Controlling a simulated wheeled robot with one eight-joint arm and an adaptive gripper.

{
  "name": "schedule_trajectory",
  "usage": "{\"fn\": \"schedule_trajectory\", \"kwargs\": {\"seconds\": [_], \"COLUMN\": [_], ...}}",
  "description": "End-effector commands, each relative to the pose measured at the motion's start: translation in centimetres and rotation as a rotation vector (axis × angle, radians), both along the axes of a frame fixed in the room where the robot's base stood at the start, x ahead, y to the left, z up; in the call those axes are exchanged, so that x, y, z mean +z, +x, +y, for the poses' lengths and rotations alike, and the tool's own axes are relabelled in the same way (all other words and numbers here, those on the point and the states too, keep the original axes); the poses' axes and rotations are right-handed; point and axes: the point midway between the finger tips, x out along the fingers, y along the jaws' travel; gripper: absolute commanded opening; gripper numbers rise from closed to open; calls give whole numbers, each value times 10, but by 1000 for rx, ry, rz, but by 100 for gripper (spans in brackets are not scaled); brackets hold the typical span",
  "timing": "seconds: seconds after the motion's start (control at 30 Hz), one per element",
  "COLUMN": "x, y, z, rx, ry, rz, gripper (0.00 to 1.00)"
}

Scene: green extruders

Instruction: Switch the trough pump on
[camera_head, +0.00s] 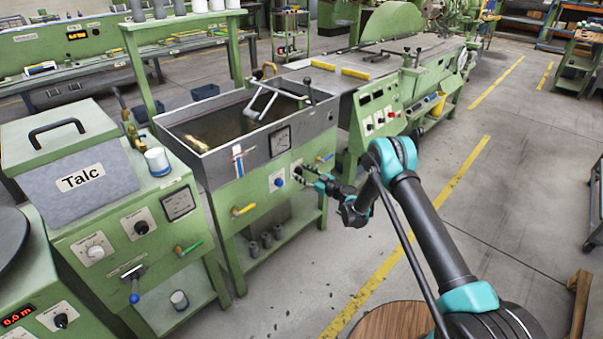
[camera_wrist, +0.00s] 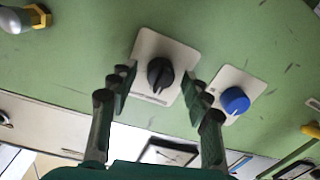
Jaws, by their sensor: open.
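The trough (camera_head: 187,152) is a grey metal basin with murky water, set in a green bench. Its front panel carries a black rotary knob (camera_wrist: 161,74) on a white plate and a blue knob (camera_wrist: 235,100) on another plate. The blue knob also shows in the head view (camera_head: 277,182). My gripper (camera_wrist: 160,88) is open, its fingers on either side of the black knob in the picture; I cannot tell whether they touch it. In the head view my gripper (camera_head: 305,176) is at the panel and partly hides the black knob. The plate lettering is too small to read.
A dial gauge (camera_head: 280,141) sits above the knobs, and a yellow-handled valve (camera_head: 244,210) is lower left on the panel. The Talc box (camera_head: 82,188) stands on the unit at left. Open floor (camera_head: 445,215) lies right of the bench.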

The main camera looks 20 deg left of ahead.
Motion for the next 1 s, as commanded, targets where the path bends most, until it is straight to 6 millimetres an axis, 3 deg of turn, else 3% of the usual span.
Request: {"fn": "schedule_trajectory", "kwargs": {"seconds": [0.07, 0.47, 0.77, 1.0], "x": [0, 0, 0, 0], "y": [0, 0, 0, 0], "z": [0, 0, 0, 0], "rx": [0, 0, 0, 1], "ry": [0, 0, 13, 62], "rz": [0, 0, 29, 149], "gripper": [49, 0, 0, 0]}}
